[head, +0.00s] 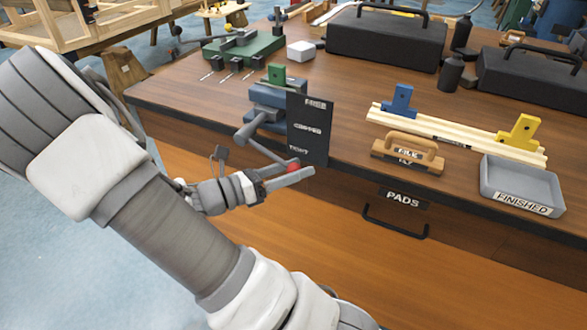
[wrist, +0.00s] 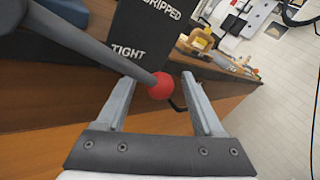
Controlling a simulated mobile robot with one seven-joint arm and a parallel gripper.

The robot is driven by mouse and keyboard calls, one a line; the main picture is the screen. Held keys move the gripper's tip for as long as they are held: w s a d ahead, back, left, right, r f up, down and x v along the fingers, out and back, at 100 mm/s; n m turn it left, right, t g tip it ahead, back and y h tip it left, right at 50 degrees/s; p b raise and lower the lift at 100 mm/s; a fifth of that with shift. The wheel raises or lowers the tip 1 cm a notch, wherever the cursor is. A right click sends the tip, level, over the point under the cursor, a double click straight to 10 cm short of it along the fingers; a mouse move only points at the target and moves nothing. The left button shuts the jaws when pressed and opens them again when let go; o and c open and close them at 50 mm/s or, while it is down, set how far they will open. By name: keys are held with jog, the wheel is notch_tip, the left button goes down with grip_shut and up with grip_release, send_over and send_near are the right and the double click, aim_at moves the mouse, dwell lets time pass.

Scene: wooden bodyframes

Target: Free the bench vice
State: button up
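The blue-grey bench vice (head: 268,100) stands at the table's front edge with a green block (head: 277,74) at its jaws. Its grey handle (head: 262,145) slants down to the right and ends in a red ball (head: 293,165). A black board (head: 309,130) beside it reads FREE, GRIPPED and TIGHT from top to bottom; the ball is near the TIGHT end. My gripper (head: 300,174) is open. In the wrist view the red ball (wrist: 161,86) appears between my open fingers (wrist: 157,77), with a gap on both sides.
A wooden file block (head: 408,153), pale strips (head: 450,132) with blue and yellow stops, and a grey FINISHED tray (head: 522,186) lie to the right. A PADS drawer (head: 402,198) with a black handle is below the edge. Black cases (head: 388,40) stand behind.

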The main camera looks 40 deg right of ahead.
grip_shut()
dwell(1.3)
